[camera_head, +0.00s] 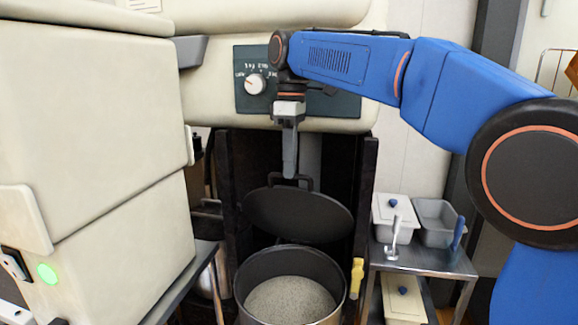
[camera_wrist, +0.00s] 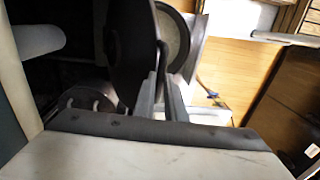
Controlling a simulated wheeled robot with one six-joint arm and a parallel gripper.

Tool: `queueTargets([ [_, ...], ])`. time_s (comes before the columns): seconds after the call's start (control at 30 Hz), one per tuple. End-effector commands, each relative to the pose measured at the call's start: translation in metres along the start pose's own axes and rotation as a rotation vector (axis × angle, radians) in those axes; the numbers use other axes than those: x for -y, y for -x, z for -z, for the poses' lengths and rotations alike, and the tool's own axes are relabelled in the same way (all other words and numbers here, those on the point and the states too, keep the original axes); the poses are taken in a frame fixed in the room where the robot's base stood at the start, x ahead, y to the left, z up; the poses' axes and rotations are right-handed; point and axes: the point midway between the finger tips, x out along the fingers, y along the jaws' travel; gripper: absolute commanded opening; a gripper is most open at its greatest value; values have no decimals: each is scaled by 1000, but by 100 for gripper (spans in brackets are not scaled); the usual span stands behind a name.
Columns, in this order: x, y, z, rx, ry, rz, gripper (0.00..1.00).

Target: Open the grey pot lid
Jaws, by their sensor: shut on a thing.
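The dark grey pot lid (camera_head: 300,217) is up off the pot and tilted, above the pot's back rim. My gripper (camera_head: 290,172) is shut on the lid's handle (camera_head: 304,184) at its top edge. The pot (camera_head: 250,262) is open below, with a pale speckled grainy content visible inside. In the wrist view the lid (camera_wrist: 128,50) is a dark disc seen near edge-on beside my gripper (camera_wrist: 160,95), and the pot's round opening (camera_wrist: 172,35) shows beyond it. The exact finger contact is partly hidden.
The pot stands in a recess between dark side panels (camera_head: 367,190), under a cream machine with a knob (camera_head: 254,84). A yellow tap handle (camera_head: 357,275) is right of the pot. A metal cart (camera_head: 420,258) with containers stands further right. A large cream cabinet (camera_head: 90,120) is close on the left.

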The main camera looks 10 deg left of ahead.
Motion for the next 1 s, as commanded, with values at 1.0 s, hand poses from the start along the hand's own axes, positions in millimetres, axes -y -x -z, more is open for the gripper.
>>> queueTargets([
  [1.0, 10, -6, 1, 0, 2, 0, 29],
])
